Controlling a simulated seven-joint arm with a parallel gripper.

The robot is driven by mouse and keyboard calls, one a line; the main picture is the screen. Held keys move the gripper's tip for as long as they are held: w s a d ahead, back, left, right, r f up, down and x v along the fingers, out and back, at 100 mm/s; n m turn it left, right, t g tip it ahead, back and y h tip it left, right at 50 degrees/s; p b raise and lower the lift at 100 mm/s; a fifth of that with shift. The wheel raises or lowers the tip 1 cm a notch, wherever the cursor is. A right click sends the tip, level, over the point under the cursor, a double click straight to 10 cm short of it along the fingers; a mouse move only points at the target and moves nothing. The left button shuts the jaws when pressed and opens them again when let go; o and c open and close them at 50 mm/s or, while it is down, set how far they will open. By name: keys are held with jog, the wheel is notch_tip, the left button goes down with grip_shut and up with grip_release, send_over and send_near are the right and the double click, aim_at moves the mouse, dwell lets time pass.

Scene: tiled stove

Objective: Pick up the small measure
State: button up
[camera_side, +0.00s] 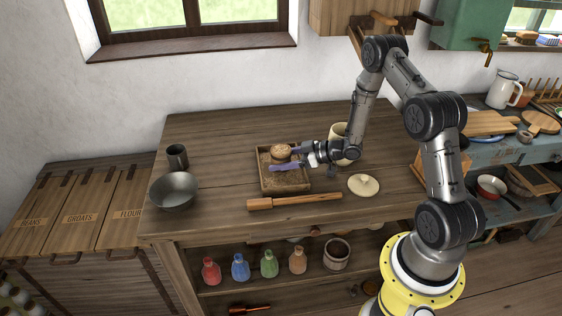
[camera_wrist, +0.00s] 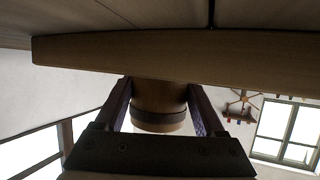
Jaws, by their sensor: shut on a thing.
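The small measure, a round light-brown wooden piece (camera_side: 281,152), is at the wooden tray (camera_side: 264,183) on the table. In the wrist view it shows as a wooden cylinder with a dark band (camera_wrist: 158,118) between the two fingers. My gripper (camera_side: 285,160) reaches in from the right and is shut on it, one finger on each side. In the wrist view the fingers (camera_wrist: 158,110) touch its sides. I cannot tell whether the measure rests on the tray's bottom or hangs just above it.
A cream jar (camera_side: 340,138) stands close behind my wrist. A round lid (camera_side: 363,185) and a wooden rolling-pin-like tool (camera_side: 295,201) lie in front. A grey bowl (camera_side: 174,191) and a dark cup (camera_side: 177,157) stand at the left. The table's back left is clear.

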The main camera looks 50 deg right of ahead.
jog(key=c, duration=0.5)
jog(key=shift+r, duration=0.2)
